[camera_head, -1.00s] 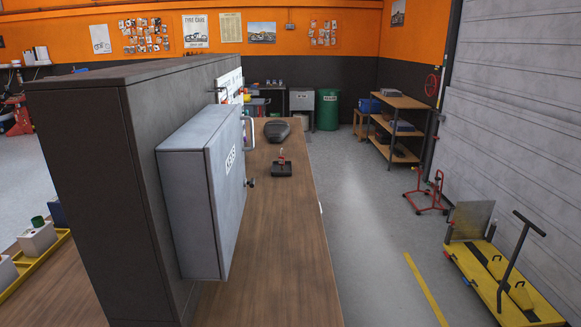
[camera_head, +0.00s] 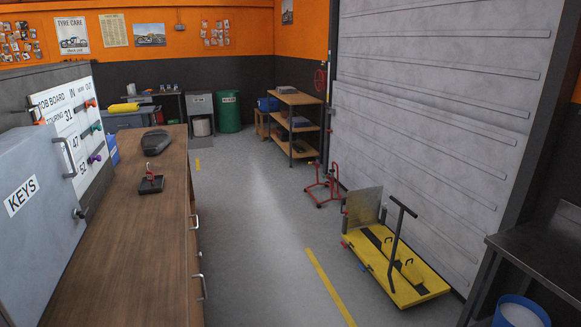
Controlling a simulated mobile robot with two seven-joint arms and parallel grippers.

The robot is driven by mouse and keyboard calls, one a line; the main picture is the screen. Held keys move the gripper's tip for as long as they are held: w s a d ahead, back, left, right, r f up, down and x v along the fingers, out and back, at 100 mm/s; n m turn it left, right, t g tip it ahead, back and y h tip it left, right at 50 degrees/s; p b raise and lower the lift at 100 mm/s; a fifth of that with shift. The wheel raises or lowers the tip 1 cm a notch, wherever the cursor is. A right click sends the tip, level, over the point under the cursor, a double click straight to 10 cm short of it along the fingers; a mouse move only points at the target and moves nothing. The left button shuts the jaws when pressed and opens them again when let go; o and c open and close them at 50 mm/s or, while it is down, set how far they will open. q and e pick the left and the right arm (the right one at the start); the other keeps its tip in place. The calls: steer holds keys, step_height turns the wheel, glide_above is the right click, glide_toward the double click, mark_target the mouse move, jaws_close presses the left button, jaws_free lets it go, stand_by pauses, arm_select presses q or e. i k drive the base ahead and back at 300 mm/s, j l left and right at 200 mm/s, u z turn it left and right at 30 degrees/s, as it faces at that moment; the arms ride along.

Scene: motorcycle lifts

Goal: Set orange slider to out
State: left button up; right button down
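The white job board (camera_head: 65,100) stands at the left, seen at a steep angle, with the words IN and OUT along its top and rows marked 31, 47 and 57. A red-orange slider knob (camera_head: 91,102) sits in the top row, a teal knob (camera_head: 96,126) in the middle row and a purple knob (camera_head: 94,158) in the lower row. The knobs are small, and I cannot tell exactly where each stands along its slot. Neither of my grippers is in view.
The grey KEYS cabinet (camera_head: 32,195) stands in front of the board and hides part of it. A wooden bench (camera_head: 135,245) runs below, with a black seat (camera_head: 155,141) on it. The floor (camera_head: 250,220) right of the bench is clear up to a yellow lift (camera_head: 395,275).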

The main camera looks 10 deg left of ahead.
mark_target(93, 103)
steer(key=i+l+z, duration=0.3)
steer(key=i+l, duration=0.15)
steer(key=i+l+z, duration=0.3)
steer(key=i+u, duration=0.35)
steer(key=i+l+u, duration=0.1)
steer(key=i+u, duration=0.3)
steer(key=i, duration=0.15)
steer(key=i+l+u, duration=0.2)
steer(key=i+u, duration=0.5)
steer(key=i+l+u, duration=0.1)
steer(key=i+u, duration=0.25)
steer(key=i, duration=0.2)
steer(key=i+l+u, duration=0.2)
steer(key=i+u, duration=0.15)
steer(key=i+l+u, duration=0.15)
steer(key=i+u, duration=0.3)
steer(key=i+l+u, duration=0.25)
steer(key=u, duration=0.2)
steer(key=i+l+u, duration=0.45)
